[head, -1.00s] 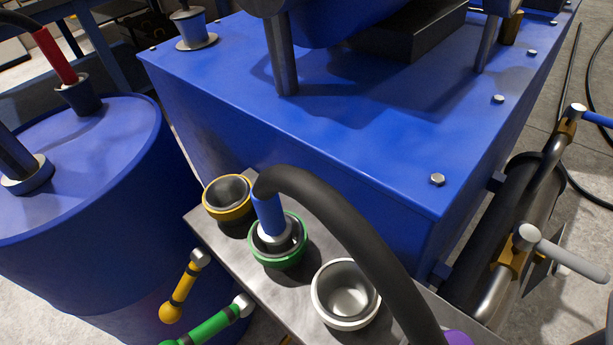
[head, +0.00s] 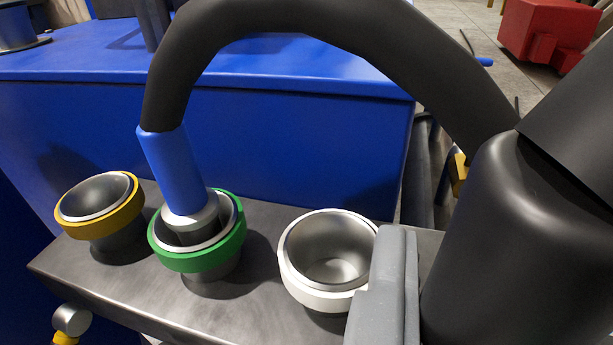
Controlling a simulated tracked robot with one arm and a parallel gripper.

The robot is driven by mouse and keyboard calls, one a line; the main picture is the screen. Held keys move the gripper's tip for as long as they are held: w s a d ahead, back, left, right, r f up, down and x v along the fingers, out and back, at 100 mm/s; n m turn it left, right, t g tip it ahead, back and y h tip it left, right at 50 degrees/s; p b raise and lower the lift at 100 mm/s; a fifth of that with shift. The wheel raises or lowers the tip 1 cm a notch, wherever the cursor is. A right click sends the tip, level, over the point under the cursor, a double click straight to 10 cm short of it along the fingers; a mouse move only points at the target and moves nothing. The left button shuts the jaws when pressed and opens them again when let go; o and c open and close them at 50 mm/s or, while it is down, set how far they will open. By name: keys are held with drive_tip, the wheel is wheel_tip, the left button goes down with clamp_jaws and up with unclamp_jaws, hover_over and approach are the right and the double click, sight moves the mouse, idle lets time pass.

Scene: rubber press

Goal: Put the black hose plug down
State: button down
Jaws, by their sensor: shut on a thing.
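The black hose plug (head: 490,240) fills the right side of the head view, very close to the camera, with its dark hose (head: 575,120) rising to the upper right. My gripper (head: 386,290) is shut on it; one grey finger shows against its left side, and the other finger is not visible. The plug's lower end is cut off by the picture's bottom edge. The finger overlaps the right edge of the empty white-rimmed socket (head: 290,275) in the picture. I cannot tell whether the plug touches anything below.
A green-rimmed socket (head: 200,261) holds a blue hose plug (head: 172,170), whose thick black hose (head: 300,18) arches right behind the held plug. An empty yellow-rimmed socket (head: 105,228) is at left on the grey metal shelf (head: 130,295). A blue tank (head: 280,150) stands behind.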

drive_tip(key=b, duration=0.2)
hover_over(334, 216)
drive_tip(key=s, duration=0.3)
drive_tip(key=shift+w+a+f+b, duration=0.1)
drive_tip(key=shift+f+b, duration=0.25)
drive_tip(key=shift+f, duration=0.75)
drive_tip(key=shift+w+a+f+b, duration=0.1)
drive_tip(key=shift+f+b, duration=0.25)
drive_tip(key=shift+f, duration=0.75)
drive_tip(key=shift+f, duration=0.25)
drive_tip(key=c, duration=1.2)
unclamp_jaws()
drive_tip(key=shift+r, duration=0.2)
drive_tip(key=p+v, duration=0.3)
drive_tip(key=v, duration=0.9)
